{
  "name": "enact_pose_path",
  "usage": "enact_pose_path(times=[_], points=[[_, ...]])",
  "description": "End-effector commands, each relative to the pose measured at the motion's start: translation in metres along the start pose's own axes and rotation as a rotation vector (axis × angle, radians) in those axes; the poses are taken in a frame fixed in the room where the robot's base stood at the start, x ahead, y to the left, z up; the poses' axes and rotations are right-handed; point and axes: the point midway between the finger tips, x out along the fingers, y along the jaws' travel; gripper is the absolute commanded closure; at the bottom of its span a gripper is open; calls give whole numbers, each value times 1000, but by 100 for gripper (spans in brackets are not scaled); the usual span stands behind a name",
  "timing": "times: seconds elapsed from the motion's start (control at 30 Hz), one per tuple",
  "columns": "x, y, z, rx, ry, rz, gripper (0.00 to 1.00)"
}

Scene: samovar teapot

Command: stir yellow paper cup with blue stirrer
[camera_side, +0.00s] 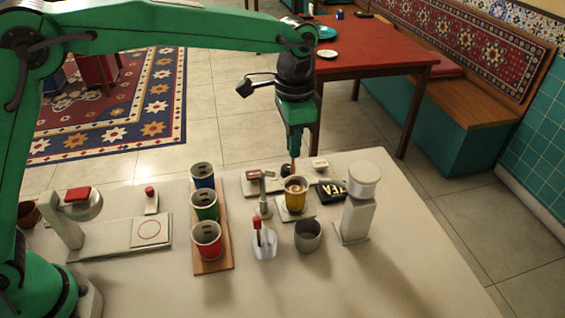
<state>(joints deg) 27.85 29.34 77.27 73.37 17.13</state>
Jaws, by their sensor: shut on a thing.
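The yellow paper cup (295,197) stands upright on a small pale square base near the middle of the white table. My gripper (295,152) is above the cup, pointing down, and is shut on a thin stirrer (295,168). The stirrer reaches down to the cup's mouth; its visible part looks brownish, and I cannot make out blue on it. Its lower end is hidden, so I cannot tell how deep it sits. A stirrer with a red top (257,224) stands in a clear holder (264,245) in front and to the left.
Blue (203,182), green (204,213) and red (208,247) cups stand on a wooden strip at left. A grey cup (308,240) is in front, and a white dispenser-like device (358,215) stands at right. A black TEA packet (330,192) lies close behind. The table's front right is clear.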

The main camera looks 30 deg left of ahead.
Motion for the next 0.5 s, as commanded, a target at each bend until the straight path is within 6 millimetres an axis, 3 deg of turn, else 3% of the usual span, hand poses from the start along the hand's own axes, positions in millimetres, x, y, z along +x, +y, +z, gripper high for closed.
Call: enact_pose_path(times=[0.2, 0.5], points=[[14, -24, -14, -1, -1, 0, 100], [17, -30, -17, 1, 0, 0, 100]])
